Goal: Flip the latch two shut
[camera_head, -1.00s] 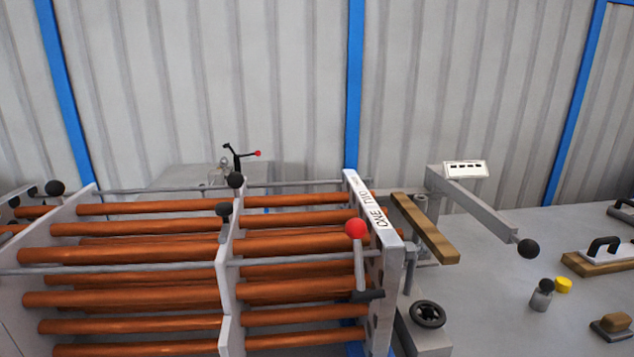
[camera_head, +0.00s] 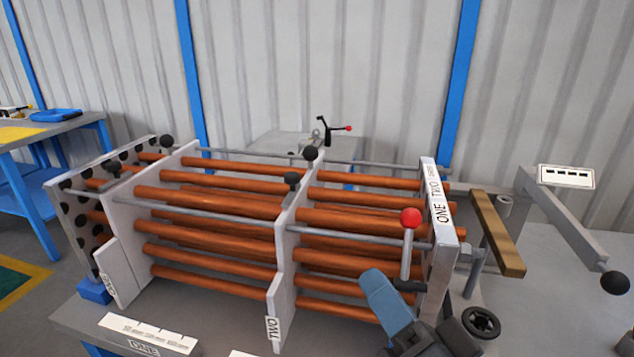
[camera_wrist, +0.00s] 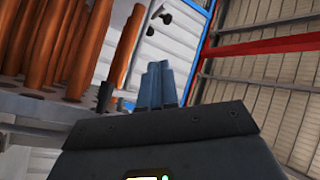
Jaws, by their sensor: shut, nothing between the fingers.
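The shell's frame holds copper-coloured tubes (camera_head: 215,204). A middle plate (camera_head: 283,270) carries a "TWO" label (camera_head: 273,329) at its lower end. A red-knobbed lever (camera_head: 411,218) stands upright by the end plate (camera_head: 439,230), which reads "ONE" and "TWO". I cannot tell which part is latch two. My gripper (camera_head: 372,279) has blue fingers, shut and empty, in front of the tubes below the red-knobbed lever. The fingers also show in the wrist view (camera_wrist: 158,72).
A wooden bar (camera_head: 498,232) and a grey arm with a black knob (camera_head: 615,283) lie to the right. A dark round knob (camera_head: 481,322) is beside my arm. A blue-framed bench (camera_head: 35,190) stands far left. Rods (camera_head: 365,231) run along the tubes.

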